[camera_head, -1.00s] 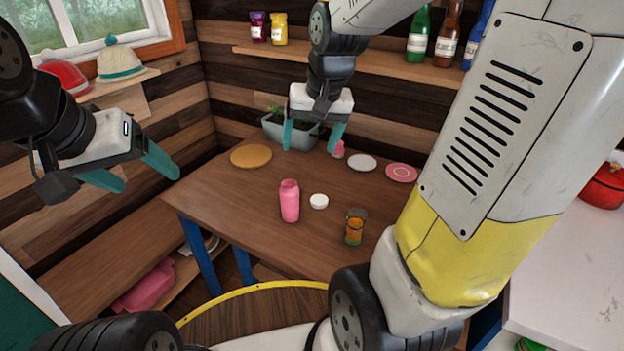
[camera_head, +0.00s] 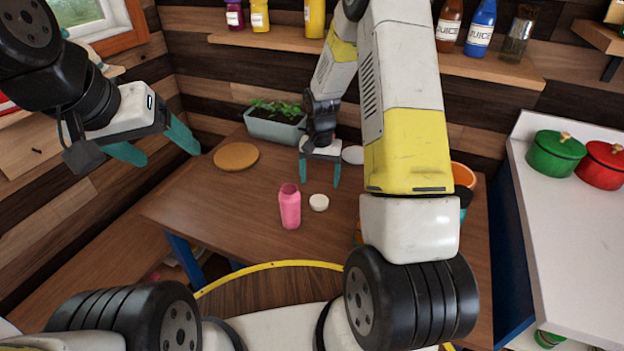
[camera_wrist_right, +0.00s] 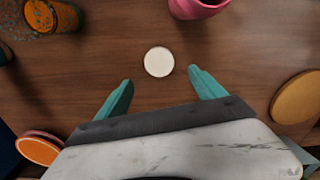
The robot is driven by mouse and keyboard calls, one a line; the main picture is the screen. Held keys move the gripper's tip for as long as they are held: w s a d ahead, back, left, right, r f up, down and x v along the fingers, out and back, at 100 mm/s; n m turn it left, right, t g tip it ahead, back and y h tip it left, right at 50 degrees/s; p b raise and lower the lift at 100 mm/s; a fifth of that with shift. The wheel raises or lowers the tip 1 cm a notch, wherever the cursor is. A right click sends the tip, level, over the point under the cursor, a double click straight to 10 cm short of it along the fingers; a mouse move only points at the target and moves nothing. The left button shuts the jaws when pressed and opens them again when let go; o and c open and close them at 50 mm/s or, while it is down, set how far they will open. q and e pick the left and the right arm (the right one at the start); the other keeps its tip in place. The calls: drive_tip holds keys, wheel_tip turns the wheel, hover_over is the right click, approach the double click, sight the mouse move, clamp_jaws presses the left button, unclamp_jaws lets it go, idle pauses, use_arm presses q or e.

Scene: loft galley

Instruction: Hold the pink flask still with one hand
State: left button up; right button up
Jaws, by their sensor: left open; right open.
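The pink flask (camera_head: 289,207) stands upright and open-topped on the wooden table, near its front edge. My right gripper (camera_head: 319,184) is open and empty, pointing down behind the lid, apart from the flask. My left gripper (camera_head: 166,148) is open and empty, raised at the left, away from the flask.
An orange cork-like disc (camera_head: 236,156) lies at the table's back left, and a planter (camera_head: 275,126) stands at the back. A glass with orange contents (camera_wrist_right: 50,17) stands near the lid. Pots (camera_head: 556,154) stand on the right counter. The table left of the flask is clear.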

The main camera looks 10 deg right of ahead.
sight(319, 200)
drive_tip(key=shift+f, duration=0.1)
drive_tip(key=shift+f, duration=1.2)
drive_tip(key=shift+s+a+f, duration=0.1)
drive_tip(key=shift+s+f, duration=0.05)
drive_tip(key=shift+f, duration=1.15)
drive_tip(key=shift+s+f, duration=0.15)
drive_tip(key=shift+f, duration=1.15)
drive_tip(key=c, duration=1.5)
drive_tip(key=shift+c, duration=0.2)
